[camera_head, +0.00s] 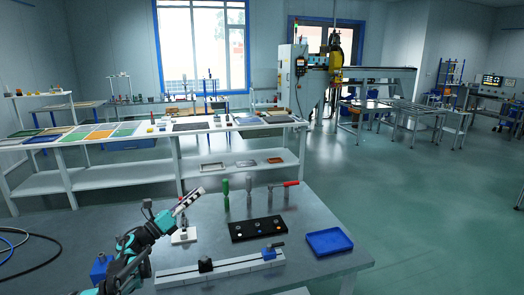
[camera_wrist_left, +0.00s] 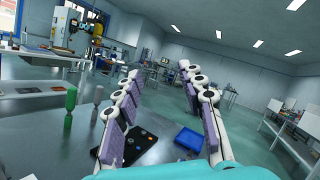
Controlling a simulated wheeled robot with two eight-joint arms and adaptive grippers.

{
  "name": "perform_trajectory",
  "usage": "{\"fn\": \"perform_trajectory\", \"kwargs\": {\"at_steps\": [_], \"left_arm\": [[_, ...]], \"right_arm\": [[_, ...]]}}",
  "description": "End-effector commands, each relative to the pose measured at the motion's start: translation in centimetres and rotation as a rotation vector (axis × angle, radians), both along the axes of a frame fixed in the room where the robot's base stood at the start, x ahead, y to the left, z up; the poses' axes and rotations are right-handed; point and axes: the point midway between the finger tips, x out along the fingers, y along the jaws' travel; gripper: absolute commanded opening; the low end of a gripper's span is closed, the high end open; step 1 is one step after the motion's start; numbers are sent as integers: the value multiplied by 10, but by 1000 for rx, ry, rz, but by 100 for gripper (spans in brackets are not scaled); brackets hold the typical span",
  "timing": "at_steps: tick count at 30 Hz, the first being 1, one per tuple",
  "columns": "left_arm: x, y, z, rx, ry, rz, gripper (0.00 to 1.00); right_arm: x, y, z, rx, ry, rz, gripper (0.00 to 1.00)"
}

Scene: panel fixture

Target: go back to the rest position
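My left gripper (camera_head: 188,202) is raised over the left part of the grey worktable (camera_head: 190,213), tilted up to the right. In the left wrist view its two fingers (camera_wrist_left: 161,74) with purple pads stand wide apart, with nothing between them. The black panel (camera_head: 257,229) with several round spots lies on the table right of the gripper; it also shows below the fingers in the left wrist view (camera_wrist_left: 137,148). My right gripper is not in view.
A blue tray (camera_head: 329,241) sits at the table's right. A green-handled tool (camera_head: 226,194), a grey one (camera_head: 249,190) and a red-handled one (camera_head: 290,184) stand at the back. A white rail (camera_head: 230,266) lies in front. A small white fixture (camera_head: 184,236) is below the gripper.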

Motion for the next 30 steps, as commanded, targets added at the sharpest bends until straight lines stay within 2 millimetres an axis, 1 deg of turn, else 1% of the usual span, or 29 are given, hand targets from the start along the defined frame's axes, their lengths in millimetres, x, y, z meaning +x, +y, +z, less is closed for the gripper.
{"fn": "perform_trajectory", "kwargs": {"at_steps": [1, 3, 5, 6, 8, 9, 11, 14, 15, 17, 18, 19, 20, 21, 23, 24, 26, 27, 30], "left_arm": [[-3, 0, 30, -108, 49, 51, 40], [-8, 7, 62, -275, 125, 124, 40], [-16, 15, 82, -423, 194, 182, 40], [-23, 19, 91, -524, 241, 217, 40], [-37, 27, 100, -678, 314, 267, 40], [-48, 31, 102, -782, 366, 300, 40], [-67, 37, 99, -940, 443, 347, 40], [-106, 42, 79, -1201, 580, 422, 40], [-124, 42, 67, -1304, 637, 453, 40], [-153, 40, 44, -1458, 725, 501, 40], [-174, 37, 27, -1560, 784, 534, 40], [-190, 33, 12, -1635, 829, 561, 40], [-207, 29, -3, -1708, 875, 589, 40], [-231, 23, -24, -1805, 938, 629, 40], [-266, 11, -56, -1935, 1028, 691, 40], [-289, 3, -76, -2014, 1083, 734, 40], [-321, -11, -103, -2115, 1160, 798, 40], [-340, -19, -120, -2173, 1206, 839, 40], [-381, -37, -152, -2282, 1300, 934, 40]], "right_arm": [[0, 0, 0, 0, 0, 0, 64], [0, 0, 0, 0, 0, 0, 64], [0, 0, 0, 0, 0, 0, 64], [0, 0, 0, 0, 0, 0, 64], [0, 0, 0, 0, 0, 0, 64], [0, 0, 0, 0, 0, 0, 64], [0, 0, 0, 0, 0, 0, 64], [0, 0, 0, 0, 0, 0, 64], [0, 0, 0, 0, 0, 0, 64], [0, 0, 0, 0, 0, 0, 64], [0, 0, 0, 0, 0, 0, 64], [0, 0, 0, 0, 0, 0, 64], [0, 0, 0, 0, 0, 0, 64], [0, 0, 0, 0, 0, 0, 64], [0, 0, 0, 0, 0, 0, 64], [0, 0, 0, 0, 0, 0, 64], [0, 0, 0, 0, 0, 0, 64], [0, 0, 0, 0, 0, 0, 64], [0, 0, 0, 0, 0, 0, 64]]}}
